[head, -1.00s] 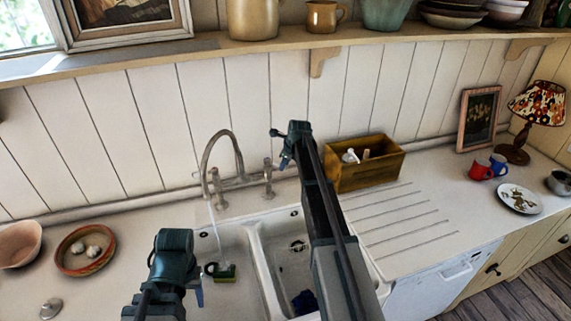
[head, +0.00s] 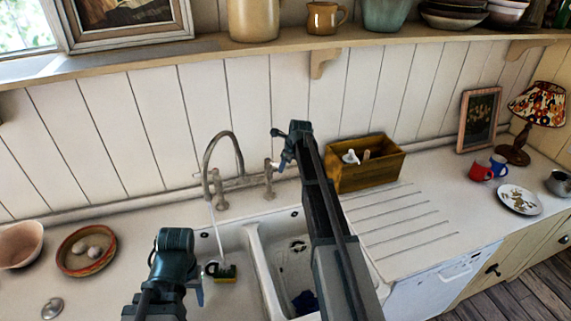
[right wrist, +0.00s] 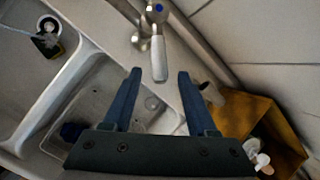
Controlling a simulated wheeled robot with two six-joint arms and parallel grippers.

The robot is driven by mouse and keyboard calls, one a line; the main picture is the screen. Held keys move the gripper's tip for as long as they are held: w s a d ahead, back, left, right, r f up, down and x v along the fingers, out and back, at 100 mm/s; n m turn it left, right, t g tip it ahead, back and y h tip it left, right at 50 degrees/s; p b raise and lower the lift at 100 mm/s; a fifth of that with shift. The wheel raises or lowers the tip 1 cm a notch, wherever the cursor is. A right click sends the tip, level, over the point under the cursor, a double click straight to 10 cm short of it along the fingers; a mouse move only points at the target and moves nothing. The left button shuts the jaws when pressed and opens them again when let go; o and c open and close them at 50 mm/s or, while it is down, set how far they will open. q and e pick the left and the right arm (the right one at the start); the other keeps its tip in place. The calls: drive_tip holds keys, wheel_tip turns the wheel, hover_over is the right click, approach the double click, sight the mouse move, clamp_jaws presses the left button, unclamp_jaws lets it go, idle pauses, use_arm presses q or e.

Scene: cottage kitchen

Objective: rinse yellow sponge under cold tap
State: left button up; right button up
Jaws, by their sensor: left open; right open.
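The yellow sponge (head: 227,274), with a green side, lies in the left basin close to its drain. It also shows at the upper left of the right wrist view (right wrist: 46,44). The tap (head: 207,172) arches over this basin, and a thin pale stream falls from its spout. My right gripper (head: 285,163) is by the tap's right handle. In the right wrist view, this white lever with a blue dot (right wrist: 158,58) stands beyond and between the open, empty fingers (right wrist: 158,75). My left gripper (head: 200,292) is open just left of the sponge; its fingers are partly hidden.
A dark blue item (head: 306,302) lies in the right basin. A wooden box (head: 365,172) with white items stands close right of my right gripper. A ribbed drainboard (head: 410,225) is clear. A dish (head: 70,262) stands on the left counter.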

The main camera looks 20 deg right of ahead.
drive_tip(key=p+v, duration=1.1)
drive_tip(key=v, duration=0.2)
drive_tip(key=shift+a, duration=0.1)
idle(0.4)
